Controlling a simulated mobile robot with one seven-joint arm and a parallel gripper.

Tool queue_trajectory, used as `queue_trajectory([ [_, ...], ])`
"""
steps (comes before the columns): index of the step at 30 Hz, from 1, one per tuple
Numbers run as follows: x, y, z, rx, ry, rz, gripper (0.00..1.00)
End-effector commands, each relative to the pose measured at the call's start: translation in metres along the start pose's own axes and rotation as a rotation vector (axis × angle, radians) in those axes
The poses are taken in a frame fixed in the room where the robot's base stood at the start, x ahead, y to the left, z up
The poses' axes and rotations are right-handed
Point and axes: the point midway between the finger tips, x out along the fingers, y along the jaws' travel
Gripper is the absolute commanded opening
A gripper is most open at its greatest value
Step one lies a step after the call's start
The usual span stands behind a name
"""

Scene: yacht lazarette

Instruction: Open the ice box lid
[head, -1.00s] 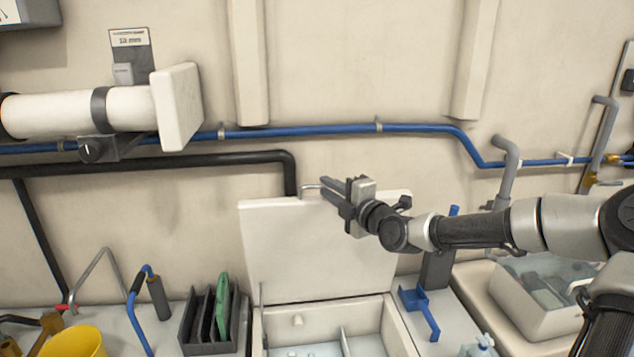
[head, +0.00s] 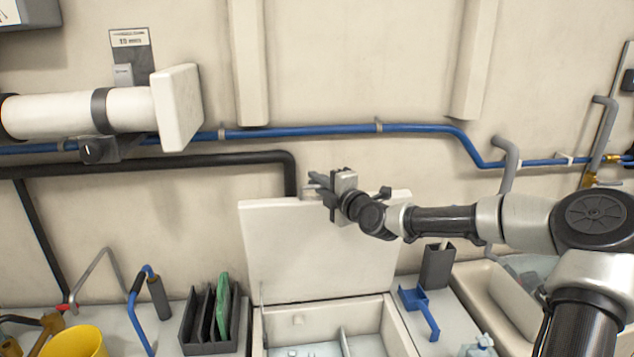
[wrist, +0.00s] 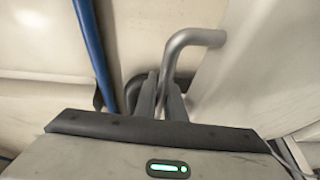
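The ice box lid (head: 320,250) is a pale flat panel. It stands raised, close to upright, behind the open ice box (head: 398,330), whose compartments show at the bottom. A grey bent handle (head: 307,187) is at the lid's upper edge; it also shows in the wrist view (wrist: 200,38). My gripper (head: 318,184) is at the lid's top edge by the handle. In the wrist view its two fingers (wrist: 161,95) stand a little apart, one on each side of the handle bar. No firm grip shows; contact is unclear.
A blue pipe (head: 300,131) and a black pipe (head: 200,162) run along the wall behind the lid. A dark rack (head: 212,348), a yellow bucket (head: 78,342) and a blue holder (head: 415,300) stand on the counter. A pale basin (head: 492,290) is at the right.

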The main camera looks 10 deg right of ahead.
Motion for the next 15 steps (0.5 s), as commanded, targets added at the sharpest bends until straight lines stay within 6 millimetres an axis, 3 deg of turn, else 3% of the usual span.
queue_trajectory([
  [7, -0.014, -0.003, -0.006, -0.006, 0.001, 0.0, 0.0],
  [15, -0.073, -0.014, -0.03, -0.011, 0.0, 0.001, 0.0],
])
